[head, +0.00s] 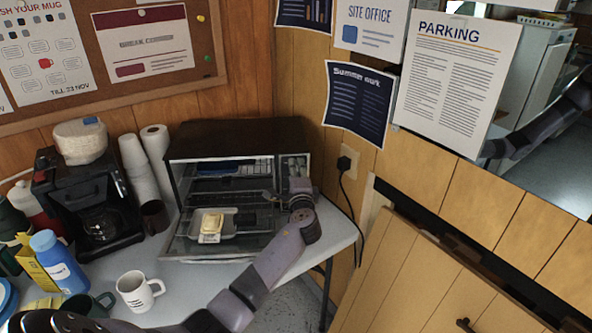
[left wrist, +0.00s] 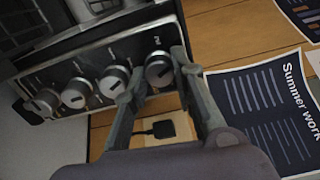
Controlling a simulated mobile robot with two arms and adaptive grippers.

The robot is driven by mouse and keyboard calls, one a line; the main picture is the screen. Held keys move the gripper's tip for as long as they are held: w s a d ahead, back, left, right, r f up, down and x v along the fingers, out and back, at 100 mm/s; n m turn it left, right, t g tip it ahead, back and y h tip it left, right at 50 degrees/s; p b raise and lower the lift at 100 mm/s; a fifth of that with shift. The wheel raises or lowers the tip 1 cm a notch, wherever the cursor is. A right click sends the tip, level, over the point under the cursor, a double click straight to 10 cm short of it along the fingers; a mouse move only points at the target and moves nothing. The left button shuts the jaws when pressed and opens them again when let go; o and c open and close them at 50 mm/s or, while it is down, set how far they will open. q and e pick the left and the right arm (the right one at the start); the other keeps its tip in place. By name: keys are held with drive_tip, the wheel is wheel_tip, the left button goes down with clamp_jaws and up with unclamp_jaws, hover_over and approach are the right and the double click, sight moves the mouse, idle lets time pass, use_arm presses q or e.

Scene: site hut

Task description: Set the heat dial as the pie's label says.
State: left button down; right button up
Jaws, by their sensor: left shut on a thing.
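The toaster oven (head: 236,139) stands against the wall with its door folded down. A tray (head: 228,236) sits at the open door and bears a small pale-yellow item (head: 211,227), perhaps the pie; its label is too small to read. My left gripper (head: 300,190) is at the oven's right-hand control panel. In the left wrist view the gripper (left wrist: 158,84) has its fingers on either side of the end dial (left wrist: 158,69) in a row, shut on it. Other dials, such as the neighbouring one (left wrist: 114,80), are free. My right gripper is not in view.
A plug and cord (head: 344,164) are on the wall right of the oven. Posters, including the dark one (head: 357,101), hang above.

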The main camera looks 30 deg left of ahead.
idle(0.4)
use_arm(q)
drive_tip(key=c, duration=1.3)
unclamp_jaws()
drive_tip(key=shift+c, duration=0.2)
drive_tip(key=s+d+n+b, duration=0.5)
drive_tip(key=s+d+n, duration=0.55)
drive_tip(key=s, duration=0.35)
drive_tip(key=d+f+m+g+h, duration=0.1)
drive_tip(key=d+f+m+h, duration=0.1)
drive_tip(key=f, duration=0.9)
drive_tip(key=d+f+m+g+h, duration=0.1)
drive_tip(key=f+h, duration=0.3)
drive_tip(key=f, duration=0.8)
drive_tip(key=shift+w+d+f+m, duration=0.15)
drive_tip(key=shift+w+d+m, duration=0.15)
drive_tip(key=shift+d+m, duration=0.4)
